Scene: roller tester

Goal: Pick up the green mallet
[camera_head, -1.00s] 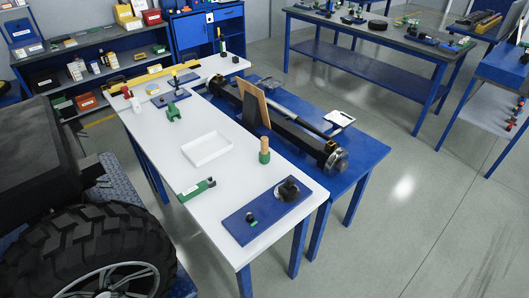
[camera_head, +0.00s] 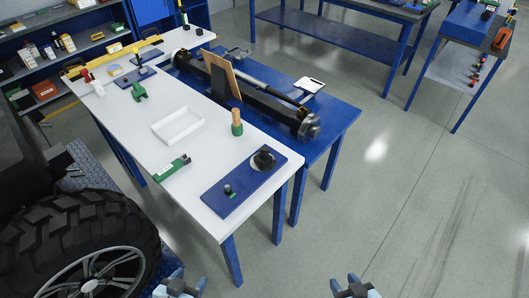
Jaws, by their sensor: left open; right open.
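An upright piece with a wooden upper part and a green lower part (camera_head: 237,129) stands at the right edge of the white table (camera_head: 208,150); it may be the green mallet, but I cannot tell for sure. Two other green things lie on the table: a small green stand-like piece (camera_head: 139,92) toward the back and a green block with a dark end (camera_head: 172,168) at the left edge. My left gripper (camera_head: 181,287) and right gripper (camera_head: 355,288) are open and empty at the bottom edge, in front of and apart from the table.
A white tray (camera_head: 157,133) and a blue plate (camera_head: 225,196) with dark round parts lie on the table. A blue bench (camera_head: 333,126) with a long dark roller assembly stands close on the right. A large tyre (camera_head: 75,235) is at lower left. Floor at right is clear.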

